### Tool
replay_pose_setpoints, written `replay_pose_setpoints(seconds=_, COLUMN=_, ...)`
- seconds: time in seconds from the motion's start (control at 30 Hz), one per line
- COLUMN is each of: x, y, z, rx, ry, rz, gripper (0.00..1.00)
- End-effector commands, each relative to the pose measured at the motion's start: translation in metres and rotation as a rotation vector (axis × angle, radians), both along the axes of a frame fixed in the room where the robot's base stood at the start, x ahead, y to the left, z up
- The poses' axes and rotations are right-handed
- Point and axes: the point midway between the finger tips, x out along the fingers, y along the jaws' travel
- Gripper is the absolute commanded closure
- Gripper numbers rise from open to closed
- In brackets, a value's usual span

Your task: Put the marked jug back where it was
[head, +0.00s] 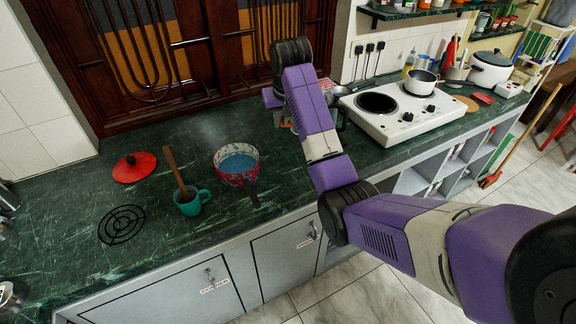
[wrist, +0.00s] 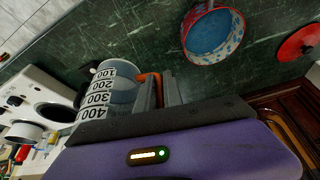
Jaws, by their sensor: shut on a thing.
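The marked jug (wrist: 108,85) is a pale cup with black numbers 100 to 400 on its side and an orange handle (wrist: 153,86). It shows in the wrist view, left of my fingers. My gripper (wrist: 160,93) is shut on the jug at its orange handle. In the head view my purple arm reaches over the counter left of the stove and hides most of the gripper and jug. I cannot tell whether the jug's base touches the counter.
A white stove (head: 405,108) with a pot (head: 420,83) stands right of my gripper. A red-patterned pan (head: 237,163), a teal mug (head: 191,203) with a wooden utensil, a red lid (head: 134,167) and a black ring trivet (head: 122,225) are on the green counter (head: 75,195).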

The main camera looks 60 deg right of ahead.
Motion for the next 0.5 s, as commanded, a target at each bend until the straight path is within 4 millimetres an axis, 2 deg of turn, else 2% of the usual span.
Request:
replay_pose_setpoints(seconds=0.3, x=-0.002, y=0.001, z=-0.077, rx=0.003, ry=0.004, rz=0.0, gripper=1.0)
replay_pose_setpoints(seconds=0.5, x=-0.001, y=0.001, z=-0.121, rx=0.002, ry=0.003, rz=0.001, gripper=1.0)
